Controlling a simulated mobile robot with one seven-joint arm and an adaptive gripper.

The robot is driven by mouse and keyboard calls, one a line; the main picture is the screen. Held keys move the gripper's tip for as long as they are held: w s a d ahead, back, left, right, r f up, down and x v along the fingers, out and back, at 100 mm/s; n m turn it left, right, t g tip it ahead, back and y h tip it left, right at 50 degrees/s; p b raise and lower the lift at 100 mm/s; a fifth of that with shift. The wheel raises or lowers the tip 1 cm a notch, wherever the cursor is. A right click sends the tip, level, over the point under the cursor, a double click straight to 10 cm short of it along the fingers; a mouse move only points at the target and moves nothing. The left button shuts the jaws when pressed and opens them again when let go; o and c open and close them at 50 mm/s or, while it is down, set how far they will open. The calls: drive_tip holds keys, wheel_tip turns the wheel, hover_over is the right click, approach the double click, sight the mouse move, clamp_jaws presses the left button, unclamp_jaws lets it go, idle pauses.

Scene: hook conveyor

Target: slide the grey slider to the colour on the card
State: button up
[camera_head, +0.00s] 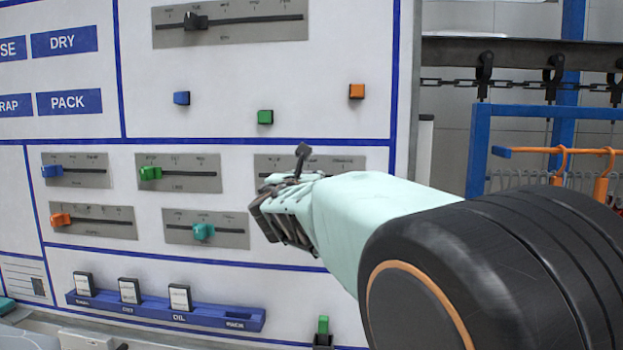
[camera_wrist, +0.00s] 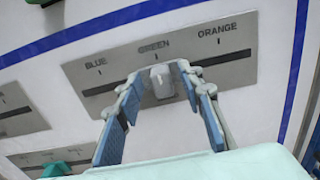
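The grey slider (camera_wrist: 161,82) shows in the wrist view as a pale knob on a grey plate (camera_wrist: 240,72) marked BLUE, GREEN and ORANGE. It sits just below the GREEN mark, at the middle of the track. My gripper (camera_wrist: 156,78) is open, with one finger on each side of the knob. A gap shows at the left finger; the right fingertip is very near the knob, and I cannot tell if it touches. In the head view my gripper (camera_head: 290,185) covers the slider and part of its plate (camera_head: 345,163). I cannot make out a colour card.
Other sliders sit close left: green (camera_head: 150,173), teal (camera_head: 203,231), blue (camera_head: 52,170) and orange (camera_head: 61,219). A blue rack (camera_head: 215,317) with white cards (camera_head: 180,297) is below. Blue, green and orange buttons are above. A blue frame with orange hooks (camera_head: 603,186) stands right.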

drive_tip(key=s, duration=0.7)
drive_tip(key=shift+s+a, duration=0.25)
drive_tip(key=shift+d, duration=0.1)
